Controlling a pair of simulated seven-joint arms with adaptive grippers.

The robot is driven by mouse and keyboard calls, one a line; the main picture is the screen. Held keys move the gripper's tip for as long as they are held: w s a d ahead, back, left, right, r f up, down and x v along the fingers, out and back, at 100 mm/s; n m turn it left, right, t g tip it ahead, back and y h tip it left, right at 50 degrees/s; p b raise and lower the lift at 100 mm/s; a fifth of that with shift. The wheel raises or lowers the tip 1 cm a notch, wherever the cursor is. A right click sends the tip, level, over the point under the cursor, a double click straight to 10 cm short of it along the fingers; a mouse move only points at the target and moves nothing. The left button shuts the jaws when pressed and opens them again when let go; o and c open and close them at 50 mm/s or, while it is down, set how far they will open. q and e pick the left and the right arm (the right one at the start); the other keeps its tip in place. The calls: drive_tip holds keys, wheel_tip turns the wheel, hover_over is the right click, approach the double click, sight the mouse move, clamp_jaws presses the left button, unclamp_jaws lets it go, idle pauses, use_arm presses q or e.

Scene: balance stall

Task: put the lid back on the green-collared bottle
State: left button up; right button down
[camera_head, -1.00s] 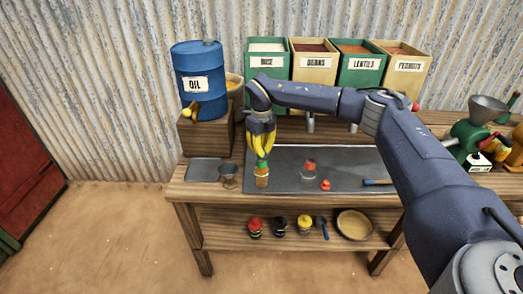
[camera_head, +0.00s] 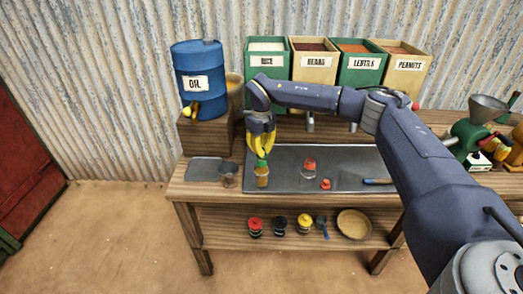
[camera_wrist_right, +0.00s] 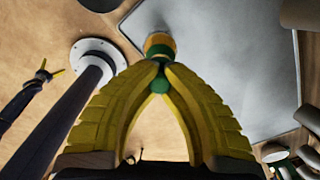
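The green-collared bottle (camera_head: 262,181), with amber-brown contents, stands upright at the front left of the dark grey mat. My right gripper (camera_head: 262,158) is directly above it, pointing down. Its yellow fingertips meet around a small green lid (camera_wrist_right: 160,84). In the wrist view the bottle (camera_wrist_right: 160,42) lies just beyond the fingertips, its green collar close to the lid. I cannot tell whether the lid is seated or just above the mouth. My left gripper (camera_wrist_right: 50,74) shows small at the left of the wrist view, its yellow fingers spread, far from the bottle.
A red-collared bottle (camera_head: 309,168) and a loose red lid (camera_head: 325,184) are on the mat (camera_head: 345,160). A blue-handled tool (camera_head: 378,182) lies to the right. A clear cup (camera_head: 228,175) stands close left of the bottle. Labelled bins and an oil drum (camera_head: 199,80) stand behind.

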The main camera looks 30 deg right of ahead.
drive_tip(key=c, duration=0.9)
unclamp_jaws()
drive_tip(key=shift+r, duration=0.1)
drive_tip(key=shift+r, duration=3.35)
clamp_jaws()
